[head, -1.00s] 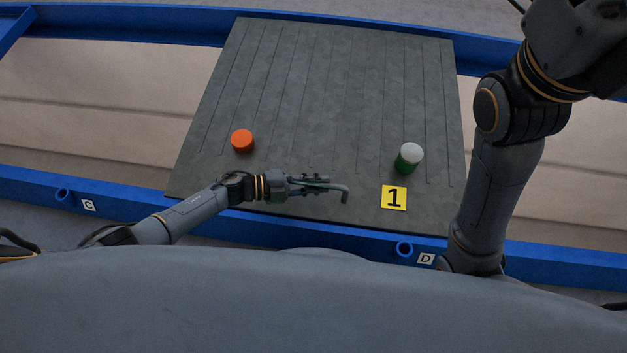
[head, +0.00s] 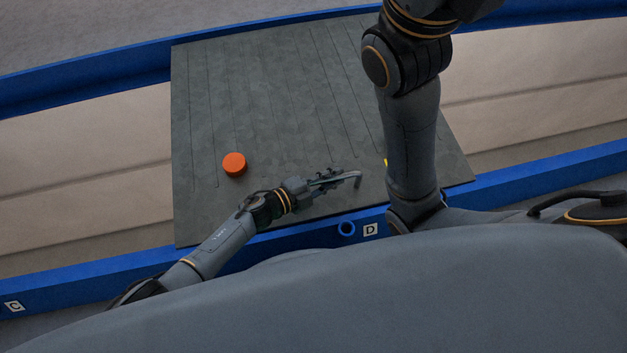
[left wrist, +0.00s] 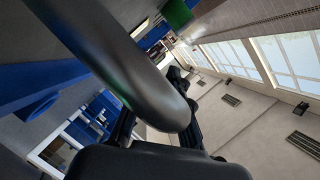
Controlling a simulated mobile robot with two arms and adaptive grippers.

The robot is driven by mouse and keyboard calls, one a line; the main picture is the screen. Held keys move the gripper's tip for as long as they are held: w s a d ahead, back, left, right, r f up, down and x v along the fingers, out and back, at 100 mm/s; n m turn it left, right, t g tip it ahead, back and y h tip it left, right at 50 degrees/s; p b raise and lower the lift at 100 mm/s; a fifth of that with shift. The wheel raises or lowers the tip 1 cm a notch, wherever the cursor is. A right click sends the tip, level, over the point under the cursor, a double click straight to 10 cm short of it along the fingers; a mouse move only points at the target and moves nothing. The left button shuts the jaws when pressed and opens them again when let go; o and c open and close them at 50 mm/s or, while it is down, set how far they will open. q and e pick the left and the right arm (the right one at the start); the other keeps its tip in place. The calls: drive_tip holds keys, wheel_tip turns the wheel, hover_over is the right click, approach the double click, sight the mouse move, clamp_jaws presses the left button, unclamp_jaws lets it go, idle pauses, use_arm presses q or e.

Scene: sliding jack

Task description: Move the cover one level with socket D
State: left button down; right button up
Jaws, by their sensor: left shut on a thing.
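Cover one is a grey grooved panel (head: 225,95) lying across two blue rails. Its yellow number tag (head: 386,162) shows only as a sliver, mostly hidden behind my right arm. Socket D (head: 346,229) is a blue ring on the near rail beside a white D label (head: 370,230). The tag stands right of the socket in the picture. My left gripper (head: 335,180) is shut on a bent grey bar (head: 356,180) over the panel's near part. The bar also shows large in the left wrist view (left wrist: 125,70). I cannot tell whether the bar touches the panel. My right gripper is out of view.
An orange cylinder (head: 234,164) stands on the panel's left part. My right arm crosses the panel's right part. Socket C's label (head: 14,306) is at the far left on the near rail (head: 105,272). Pale beige surfaces (head: 85,180) lie between the rails.

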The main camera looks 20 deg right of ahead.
use_arm(q)
drive_tip(key=shift+d, duration=0.75)
drive_tip(key=c, duration=1.3)
unclamp_jaws()
drive_tip(key=shift+a, duration=0.15)
drive_tip(key=v, duration=1.1)
drive_tip(key=shift+s+a, duration=0.2)
drive_tip(key=shift+a, duration=0.1)
drive_tip(key=shift+r, duration=0.1)
